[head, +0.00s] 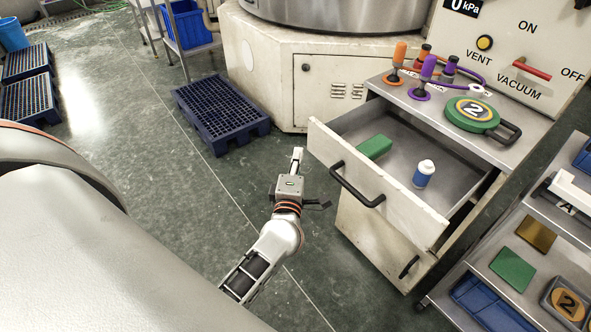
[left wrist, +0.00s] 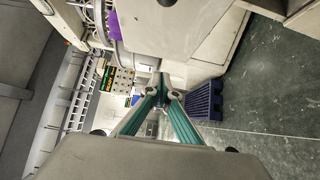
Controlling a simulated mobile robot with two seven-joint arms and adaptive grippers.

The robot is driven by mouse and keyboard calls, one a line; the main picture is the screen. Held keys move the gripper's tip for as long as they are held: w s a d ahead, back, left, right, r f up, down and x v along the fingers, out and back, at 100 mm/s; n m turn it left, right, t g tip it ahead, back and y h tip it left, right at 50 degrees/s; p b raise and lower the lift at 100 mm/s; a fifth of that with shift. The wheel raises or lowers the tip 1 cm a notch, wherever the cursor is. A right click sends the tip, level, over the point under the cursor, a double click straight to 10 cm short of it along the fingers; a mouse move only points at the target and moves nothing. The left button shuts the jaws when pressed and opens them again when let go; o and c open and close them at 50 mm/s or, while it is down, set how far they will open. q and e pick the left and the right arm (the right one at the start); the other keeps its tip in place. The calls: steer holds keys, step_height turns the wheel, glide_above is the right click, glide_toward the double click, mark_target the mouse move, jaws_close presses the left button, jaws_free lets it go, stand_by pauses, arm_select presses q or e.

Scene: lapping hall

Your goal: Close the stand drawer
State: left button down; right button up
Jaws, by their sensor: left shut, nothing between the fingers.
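The stand drawer (head: 378,184) is pulled open from the cabinet, to the right of centre in the head view. Its cream front carries a dark bar handle (head: 356,190). My left gripper (head: 297,157) is shut and empty, left of the drawer front and apart from the handle. Its teal fingers meet at the tips in the left wrist view (left wrist: 163,83). My right gripper is in neither view.
A shelf cart (head: 500,286) stands close on the right. A blue pallet (head: 220,108) lies left of the machine. Green floor is clear left of the drawer.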

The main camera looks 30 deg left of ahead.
mark_target(311, 141)
arm_select(q)
steer(key=w, duration=0.1)
steer(key=w+d, duration=0.1)
steer(key=w, duration=0.1)
steer(key=shift+w+d+b, duration=0.1)
steer(key=shift+b, duration=0.25)
steer(key=shift+w+d, duration=0.1)
steer(key=shift+w, duration=0.25)
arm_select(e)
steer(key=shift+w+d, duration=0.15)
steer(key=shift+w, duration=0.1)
arm_select(q)
steer(key=shift+w, duration=0.1)
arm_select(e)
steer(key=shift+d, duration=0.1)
